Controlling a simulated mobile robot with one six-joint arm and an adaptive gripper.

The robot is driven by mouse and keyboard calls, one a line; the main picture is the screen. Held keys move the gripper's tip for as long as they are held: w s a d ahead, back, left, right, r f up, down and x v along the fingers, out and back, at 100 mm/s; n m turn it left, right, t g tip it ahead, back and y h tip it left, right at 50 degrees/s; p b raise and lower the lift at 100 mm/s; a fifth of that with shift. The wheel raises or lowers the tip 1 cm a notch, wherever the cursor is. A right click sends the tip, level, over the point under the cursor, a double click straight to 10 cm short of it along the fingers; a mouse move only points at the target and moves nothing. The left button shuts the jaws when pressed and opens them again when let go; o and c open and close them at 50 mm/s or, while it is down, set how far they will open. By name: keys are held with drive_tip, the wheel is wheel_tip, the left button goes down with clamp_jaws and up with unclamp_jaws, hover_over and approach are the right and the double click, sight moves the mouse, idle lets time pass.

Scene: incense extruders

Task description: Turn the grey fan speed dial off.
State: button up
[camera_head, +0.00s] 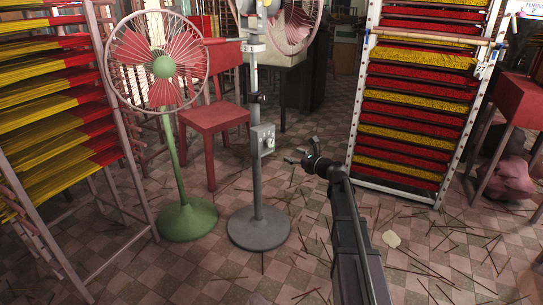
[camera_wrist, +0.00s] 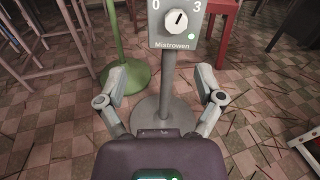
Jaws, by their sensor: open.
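The grey fan's control box (camera_head: 262,138) sits partway up its grey pole, above a round grey base (camera_head: 258,228). In the wrist view the box (camera_wrist: 158,33) reads "Mistrowen" and carries a pale round dial (camera_wrist: 176,21). A 0 is at the dial's left and a 3 at its right. The dark pointer mark points up and slightly right, and a green light glows at lower right. The box's top is cut off there. My gripper (camera_head: 301,152) is open, to the right of the box in the head view. In the wrist view its spread, empty fingers (camera_wrist: 159,80) are below the box, not touching it.
A green fan (camera_head: 163,67) stands left of the grey fan (camera_head: 294,20). A red chair (camera_head: 214,117) is behind them. Racks of red and yellow incense stand left (camera_head: 52,95) and right (camera_head: 418,95). Loose sticks litter the tiled floor (camera_head: 300,270).

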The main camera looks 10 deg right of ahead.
sight(271, 144)
drive_tip(key=shift+w+d+f+m+t+b, duration=0.5)
drive_tip(key=shift+w+d+f+m+b, duration=0.15)
drive_tip(key=shift+d+m, duration=0.25)
drive_tip(key=shift+a, duration=0.1)
drive_tip(key=x, duration=1.3)
drive_tip(key=shift+w+a+f, duration=0.15)
drive_tip(key=shift+w+a, duration=0.05)
drive_tip(key=shift+w, duration=0.1)
drive_tip(key=c, duration=1.1)
